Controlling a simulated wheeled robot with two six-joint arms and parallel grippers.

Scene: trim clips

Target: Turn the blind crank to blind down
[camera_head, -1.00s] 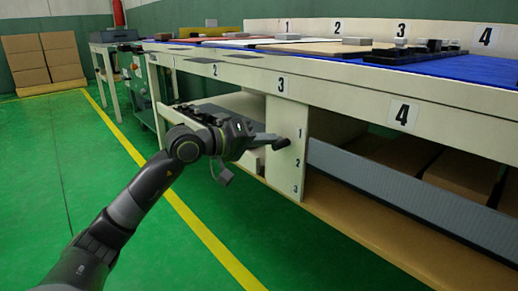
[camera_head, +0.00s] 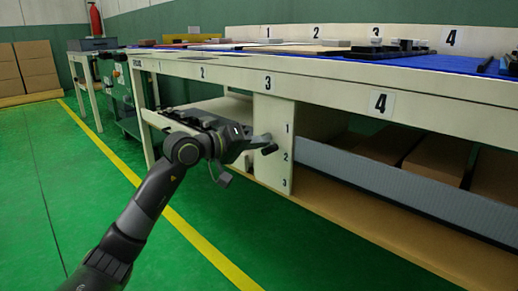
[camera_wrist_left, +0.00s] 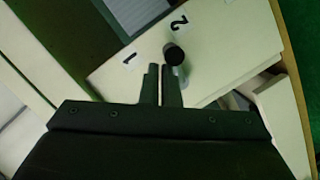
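The blind crank shows as a dark round knob (camera_head: 270,149) on a light grey arm, in front of the white panel numbered 1, 2, 3 (camera_head: 275,172). In the left wrist view the black knob (camera_wrist_left: 174,54) sits between the 1 and 2 labels, with a grey shaft beside it. My left gripper (camera_head: 248,144) is at the crank, its fingers pointing towards the panel. In the wrist view its fingertips (camera_wrist_left: 161,72) are close together with a thin empty gap, just short of the knob; the right finger is beside the shaft. I cannot tell whether they touch. My right gripper is not in view.
A grey ribbed blind (camera_head: 400,190) runs along the bench front right of the panel, with cardboard boxes (camera_head: 440,160) behind it. The bench top (camera_head: 340,70) overhangs the crank. The green floor (camera_head: 90,190) at left is clear.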

